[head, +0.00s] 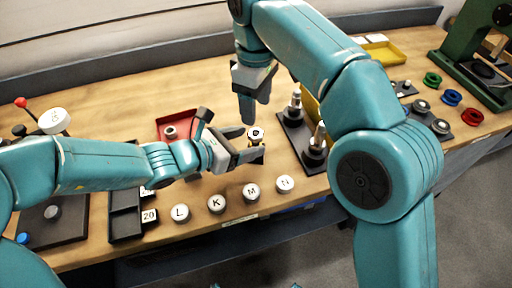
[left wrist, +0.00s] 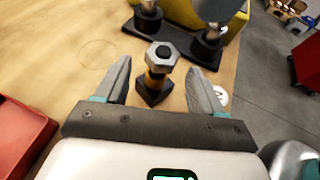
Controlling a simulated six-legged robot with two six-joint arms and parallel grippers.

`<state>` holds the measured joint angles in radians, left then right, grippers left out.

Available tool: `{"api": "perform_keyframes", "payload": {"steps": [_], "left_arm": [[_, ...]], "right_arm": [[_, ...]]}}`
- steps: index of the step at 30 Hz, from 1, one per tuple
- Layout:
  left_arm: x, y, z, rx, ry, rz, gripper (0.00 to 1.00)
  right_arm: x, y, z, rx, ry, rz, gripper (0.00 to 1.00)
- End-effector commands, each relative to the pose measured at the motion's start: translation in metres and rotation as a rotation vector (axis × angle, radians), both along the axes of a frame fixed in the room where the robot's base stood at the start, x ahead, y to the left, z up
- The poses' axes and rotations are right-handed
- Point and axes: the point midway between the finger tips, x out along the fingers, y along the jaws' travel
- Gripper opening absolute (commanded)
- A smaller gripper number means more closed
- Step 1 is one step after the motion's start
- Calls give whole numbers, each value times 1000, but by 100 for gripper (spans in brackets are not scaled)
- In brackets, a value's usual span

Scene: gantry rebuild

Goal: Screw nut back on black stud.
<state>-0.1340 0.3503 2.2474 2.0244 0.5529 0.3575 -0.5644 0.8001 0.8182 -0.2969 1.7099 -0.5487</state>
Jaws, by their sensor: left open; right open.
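A silver hex nut (left wrist: 162,56) sits at the top of an upright stud with a yellow band (left wrist: 154,80) and a dark square base (left wrist: 153,94). In the head view the nut (head: 256,134) shows at my left gripper's fingertips. My left gripper (head: 247,145) is open, with one finger on each side of the stud; in the left wrist view (left wrist: 159,72) gaps show between both fingers and the nut. How far the nut is threaded on cannot be told. My right gripper (head: 249,108) is open and empty, pointing down behind the left one.
A red tray (head: 190,116) holding a ring-shaped part stands behind my left wrist. A dark plate with upright pegs (head: 291,131) stands just right of the stud. White lettered caps (head: 216,204) line the table's front edge. A green press (head: 480,45) stands far right.

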Motion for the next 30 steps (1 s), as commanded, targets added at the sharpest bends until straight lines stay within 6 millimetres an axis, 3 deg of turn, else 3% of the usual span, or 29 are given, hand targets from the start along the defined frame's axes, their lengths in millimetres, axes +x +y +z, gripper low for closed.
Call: {"api": "perform_keyframes", "payload": {"steps": [14,18,21,22,23,25,30], "left_arm": [[8,-10,-5,0,0,1,68],[8,-10,-5,0,0,1,26],[8,-10,-5,0,0,1,0],[8,-10,-5,0,0,1,0],[8,-10,-5,0,0,1,0],[8,-10,-5,0,0,1,0],[8,-10,-5,0,0,1,0]], "right_arm": [[0,0,0,0,0,0,61],[0,0,0,0,0,0,61],[0,0,0,0,0,0,61],[0,0,0,0,0,0,61],[0,0,0,0,0,0,67],[0,0,0,0,0,0,90],[0,0,0,0,0,0,90]]}}
